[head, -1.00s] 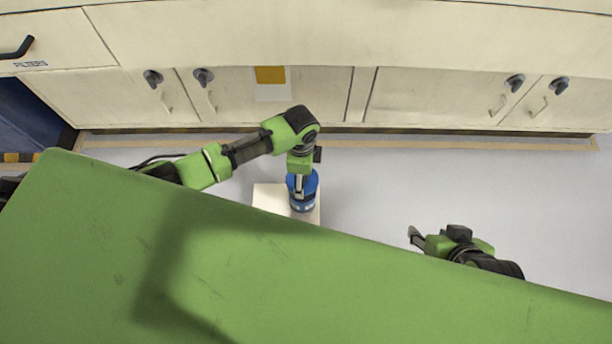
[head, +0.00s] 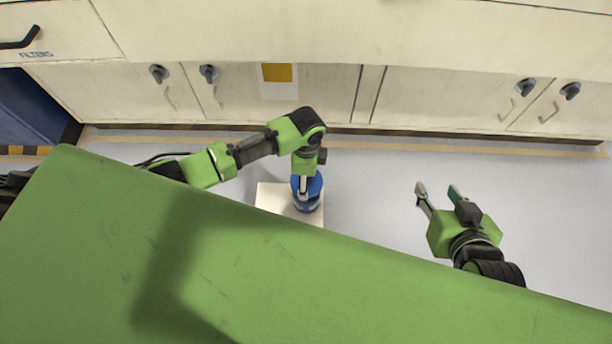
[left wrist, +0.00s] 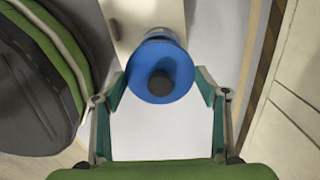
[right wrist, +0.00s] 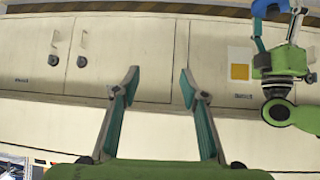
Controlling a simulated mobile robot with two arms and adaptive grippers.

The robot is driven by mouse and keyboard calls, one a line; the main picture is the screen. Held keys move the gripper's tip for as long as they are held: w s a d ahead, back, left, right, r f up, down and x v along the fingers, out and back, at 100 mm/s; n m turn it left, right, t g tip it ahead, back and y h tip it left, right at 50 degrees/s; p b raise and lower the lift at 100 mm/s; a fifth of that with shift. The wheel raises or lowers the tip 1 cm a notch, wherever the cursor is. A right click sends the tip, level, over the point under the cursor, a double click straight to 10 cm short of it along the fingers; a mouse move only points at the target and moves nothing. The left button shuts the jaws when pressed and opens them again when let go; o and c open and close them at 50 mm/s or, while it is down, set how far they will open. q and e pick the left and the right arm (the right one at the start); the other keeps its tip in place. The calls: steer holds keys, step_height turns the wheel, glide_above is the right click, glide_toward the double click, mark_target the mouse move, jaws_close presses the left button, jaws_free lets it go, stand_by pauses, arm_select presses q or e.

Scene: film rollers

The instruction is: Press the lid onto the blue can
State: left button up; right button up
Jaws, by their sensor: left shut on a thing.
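The blue lid (left wrist: 160,55) is a round disc with a dark round centre, face-on in the left wrist view. My left gripper (left wrist: 161,82) is shut on it, with a finger at each side of its rim. The blue can (head: 307,205), with a pale band, stands below the gripper in the head view. Part of the can (left wrist: 161,34) shows behind the lid in the left wrist view. The lid hides the can's top, so I cannot tell whether they touch. My right gripper (head: 437,189) is open and empty, away to the right.
The can stands on a pale block (head: 271,196). A large green surface (head: 120,240) fills the foreground. Pale cabinets (head: 440,100) with dark knobs line the back. The grey floor (head: 370,180) between can and right gripper is clear.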

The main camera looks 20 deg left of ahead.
arm_select(q)
steer(key=shift+f+b, duration=1.15)
steer(key=shift+b, duration=0.25)
steer(key=shift+f+b, duration=0.25)
steer(key=shift+b, duration=0.05)
steer(key=shift+f+b, duration=0.55)
steer(key=shift+f, duration=0.6)
arm_select(e)
steer(key=w+a+r+t+y, duration=0.2)
steer(key=r+t, duration=0.4)
steer(key=r, duration=0.5)
steer(key=w+a+r+t+y, duration=0.2)
steer(key=r+t, duration=0.4)
steer(key=r, duration=0.5)
steer(key=shift+w+n, duration=0.3)
steer(key=shift+w, duration=0.05)
steer(key=shift+w+a+f, duration=0.1)
steer(key=shift+w+f, duration=0.1)
steer(key=shift+f, duration=0.1)
steer(key=shift+w+f, duration=0.1)
steer(key=shift+f, duration=0.1)
steer(key=shift+w+f+g+h, duration=0.1)
steer(key=shift+f+g+h, duration=0.2)
steer(key=shift+f+g, duration=0.25)
